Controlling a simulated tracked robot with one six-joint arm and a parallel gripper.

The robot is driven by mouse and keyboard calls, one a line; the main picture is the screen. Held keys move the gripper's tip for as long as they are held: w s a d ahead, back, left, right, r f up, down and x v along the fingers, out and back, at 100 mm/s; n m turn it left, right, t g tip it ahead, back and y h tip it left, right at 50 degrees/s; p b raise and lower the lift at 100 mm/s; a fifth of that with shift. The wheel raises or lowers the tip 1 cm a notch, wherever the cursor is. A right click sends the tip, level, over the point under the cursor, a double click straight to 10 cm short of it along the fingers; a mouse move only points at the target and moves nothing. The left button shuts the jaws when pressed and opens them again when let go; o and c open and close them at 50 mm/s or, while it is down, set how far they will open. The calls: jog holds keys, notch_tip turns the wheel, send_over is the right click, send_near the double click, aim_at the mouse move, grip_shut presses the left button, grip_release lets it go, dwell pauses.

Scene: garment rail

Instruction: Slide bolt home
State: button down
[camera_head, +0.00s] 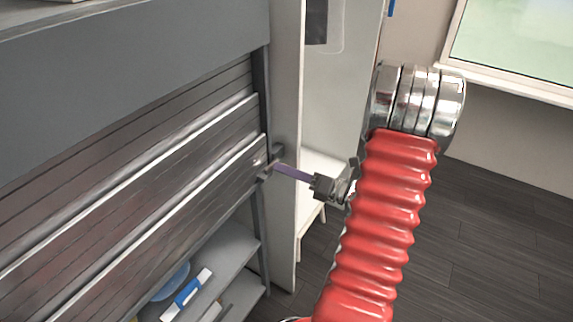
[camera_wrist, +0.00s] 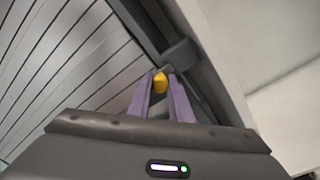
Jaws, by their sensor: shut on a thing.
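In the wrist view, my gripper (camera_wrist: 161,86) is shut on a small yellow knob (camera_wrist: 160,82), which sits between the tips of its two purple fingers. The bolt's rod is mostly hidden by the fingers. A dark grey block (camera_wrist: 181,56) is just beyond the knob, at the shutter's edge. In the head view, my gripper (camera_head: 274,167) reaches left to the right end of the ribbed grey shutter (camera_head: 150,180). How far the bolt sits in the block cannot be told.
The shutter is partly down, with open shelves below it holding a blue round thing (camera_head: 172,280) and a blue-and-white box (camera_head: 187,293). A pale upright panel (camera_head: 285,230) stands right of the shutter. The dark floor (camera_head: 490,230) at right is clear.

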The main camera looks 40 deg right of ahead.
jog(key=shift+a+f, duration=0.1)
jog(key=shift+a, duration=0.2)
jog(key=c, duration=1.9)
grip_release()
jog(key=shift+d, duration=0.1)
jog(key=v, duration=1.4)
